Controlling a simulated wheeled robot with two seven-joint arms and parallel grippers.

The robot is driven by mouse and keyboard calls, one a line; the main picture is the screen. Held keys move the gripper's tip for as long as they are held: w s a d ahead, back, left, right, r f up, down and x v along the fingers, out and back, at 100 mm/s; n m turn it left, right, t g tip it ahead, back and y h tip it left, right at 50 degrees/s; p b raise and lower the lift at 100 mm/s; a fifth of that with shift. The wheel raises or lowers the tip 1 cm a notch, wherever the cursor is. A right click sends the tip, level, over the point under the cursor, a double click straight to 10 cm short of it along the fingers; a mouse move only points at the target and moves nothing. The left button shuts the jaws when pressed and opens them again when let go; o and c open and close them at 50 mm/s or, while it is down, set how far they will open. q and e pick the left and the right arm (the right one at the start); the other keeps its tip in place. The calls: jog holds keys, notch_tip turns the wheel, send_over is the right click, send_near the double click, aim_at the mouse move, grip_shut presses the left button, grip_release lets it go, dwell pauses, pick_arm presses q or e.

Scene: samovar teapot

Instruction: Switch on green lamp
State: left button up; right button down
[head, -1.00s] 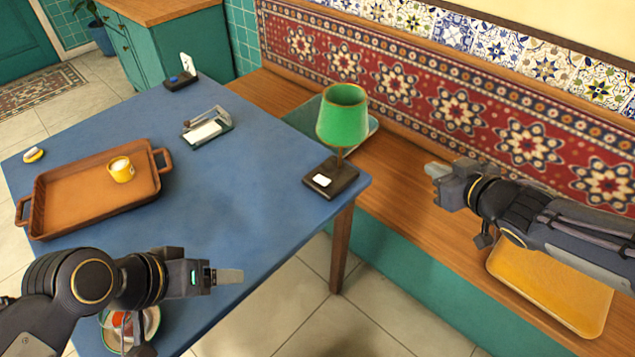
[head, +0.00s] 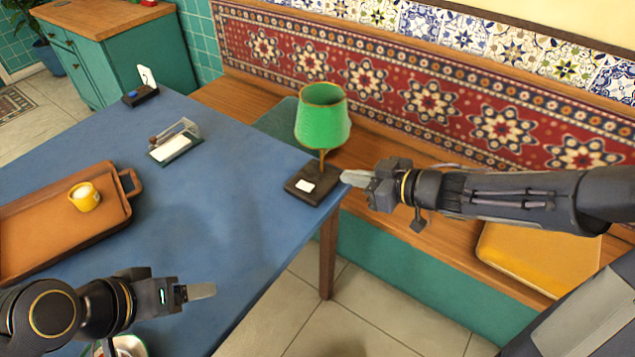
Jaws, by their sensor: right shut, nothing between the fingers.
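The green lamp (head: 322,122) stands upright near the right corner of the blue table. Its shade is green with a brass-coloured rim, and it looks unlit. Its dark base (head: 330,187) carries a white square button (head: 305,186) on top. My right gripper (head: 350,178) is shut and empty, with its tips just right of the lamp base; I cannot tell whether they touch it. My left gripper (head: 208,291) is over the front part of the table, apart from the lamp. Its fingers look close together, but their gap cannot be made out.
The blue table (head: 225,235) has clear room in its middle. A brown tray (head: 60,239) with a yellow cup (head: 85,197) is at the left. A small glass-sided holder (head: 175,142) and a dark box (head: 140,95) stand at the back. A wooden bench (head: 385,160) runs behind.

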pick_arm(q)
notch_tip(320, 180, down, 4)
jog(key=b, duration=0.4)
jog(key=shift+f, duration=0.2)
pick_arm(e)
send_over(319, 194)
jog(key=f, duration=0.2)
jog(key=a+f, duration=0.1)
jog(key=f, duration=0.1)
jog(key=shift+w+f, duration=0.15)
jog(key=shift+f, duration=0.05)
pick_arm(q)
jog(key=shift+f+b, duration=0.55)
jog(key=shift+b, duration=0.15)
pick_arm(e)
jog(key=shift+d+f, duration=0.3)
jog(key=shift+f, duration=0.55)
pick_arm(q)
jog(key=shift+f+b, duration=0.35)
pick_arm(e)
jog(key=shift+s+d+f, duration=0.15)
jog(key=shift+s+f, duration=0.05)
jog(key=shift+f, duration=0.5)
